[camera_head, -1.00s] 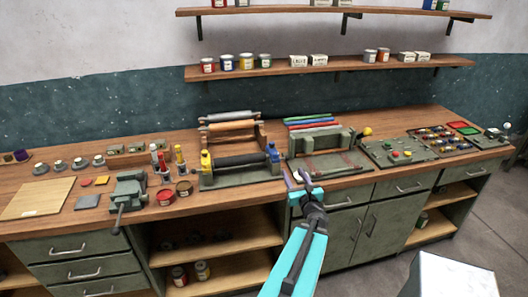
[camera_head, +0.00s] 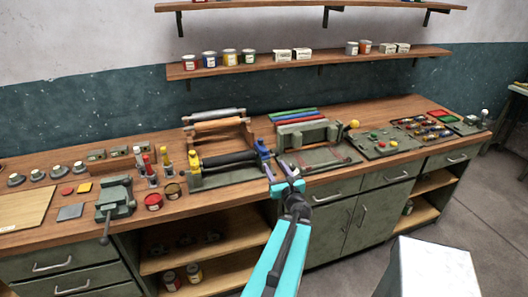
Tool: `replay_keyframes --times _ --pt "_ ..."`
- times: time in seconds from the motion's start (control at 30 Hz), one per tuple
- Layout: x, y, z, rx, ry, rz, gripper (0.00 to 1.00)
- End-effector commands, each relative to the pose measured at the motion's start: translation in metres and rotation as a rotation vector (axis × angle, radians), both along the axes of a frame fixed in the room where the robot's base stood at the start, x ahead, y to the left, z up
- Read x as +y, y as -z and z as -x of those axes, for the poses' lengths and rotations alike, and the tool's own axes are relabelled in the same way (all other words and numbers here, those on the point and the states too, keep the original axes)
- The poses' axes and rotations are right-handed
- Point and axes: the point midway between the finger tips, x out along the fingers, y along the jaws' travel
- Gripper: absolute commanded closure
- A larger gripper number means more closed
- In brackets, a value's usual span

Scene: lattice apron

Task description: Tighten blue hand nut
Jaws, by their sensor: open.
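The blue hand nut (camera_head: 263,149) is on the right end frame of a roller press with a black roller (camera_head: 232,161). A yellow counterpart (camera_head: 194,160) is on the left end frame. My gripper (camera_head: 279,169) is open at the bench's front edge, just below and to the right of the blue nut. It appears apart from the nut, though the depth between them is hard to judge. The lower part of the blue end is close behind my fingers.
A second press (camera_head: 305,138) stands close on the right. An orange roller (camera_head: 218,125) sits on a rack behind. Shelves (camera_head: 310,63) hang above; a white block (camera_head: 430,268) is at lower right.

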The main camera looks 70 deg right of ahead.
Motion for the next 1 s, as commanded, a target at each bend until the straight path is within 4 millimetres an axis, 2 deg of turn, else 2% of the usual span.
replay_keyframes --times 1.0 --pt "-0.012 0.004 -0.012 0.000 -0.012 -0.003 0.55"
